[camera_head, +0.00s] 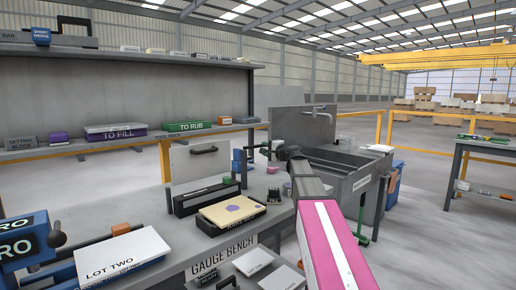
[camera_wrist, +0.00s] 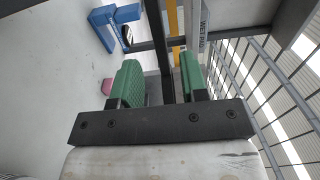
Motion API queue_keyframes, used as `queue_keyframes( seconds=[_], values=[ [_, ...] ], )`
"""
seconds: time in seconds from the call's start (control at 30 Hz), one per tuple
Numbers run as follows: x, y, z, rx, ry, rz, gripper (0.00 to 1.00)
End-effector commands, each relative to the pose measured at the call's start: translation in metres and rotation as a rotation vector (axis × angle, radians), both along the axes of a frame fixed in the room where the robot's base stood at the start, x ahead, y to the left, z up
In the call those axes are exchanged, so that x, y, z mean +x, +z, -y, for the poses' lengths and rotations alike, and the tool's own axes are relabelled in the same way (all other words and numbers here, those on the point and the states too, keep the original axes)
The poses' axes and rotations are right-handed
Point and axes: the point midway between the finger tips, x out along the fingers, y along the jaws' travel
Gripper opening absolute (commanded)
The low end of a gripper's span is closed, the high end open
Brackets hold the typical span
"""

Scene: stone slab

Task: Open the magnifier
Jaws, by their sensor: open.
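I cannot make out a magnifier for certain. A small dark object (camera_head: 274,195) stands on the gauge bench, too small to identify. A blue bracket-like object (camera_head: 240,160) stands further back; what looks like the same object shows at the upper left in the wrist view (camera_wrist: 103,22), with a dark part at its side. My gripper (camera_head: 267,148) is above the bench's back part, left of the sink. In the wrist view, my gripper (camera_wrist: 160,75) has its two green-padded fingers apart, with no object held between them.
The gauge bench (camera_head: 225,252) carries a panel with a handle (camera_head: 203,165), a tan slab on a black box (camera_head: 232,211) and a white LOT TWO box (camera_head: 122,257). A pink object (camera_head: 272,169) lies near my gripper. The sink (camera_head: 340,165) is right.

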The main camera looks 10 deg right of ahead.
Motion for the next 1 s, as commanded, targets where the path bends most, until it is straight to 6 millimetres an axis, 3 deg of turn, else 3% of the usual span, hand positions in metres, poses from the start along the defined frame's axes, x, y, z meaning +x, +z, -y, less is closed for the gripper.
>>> queue_keyframes(
  seconds=[0.1, 0.3, 0.67, 0.77, 0.8, 1.0],
  values=[
    [0.022, 0.000, -0.012, -0.001, 0.002, -0.001, 0.40],
    [0.046, 0.000, -0.029, -0.001, 0.001, 0.000, 0.40],
    [0.051, 0.000, -0.034, -0.001, 0.001, 0.000, 0.40],
    [0.051, 0.000, -0.034, -0.001, 0.001, 0.000, 0.14],
    [0.051, 0.000, -0.034, -0.001, 0.001, 0.000, 0.01],
    [0.051, 0.000, -0.035, -0.001, 0.001, 0.000, 0.00]
  ],
)
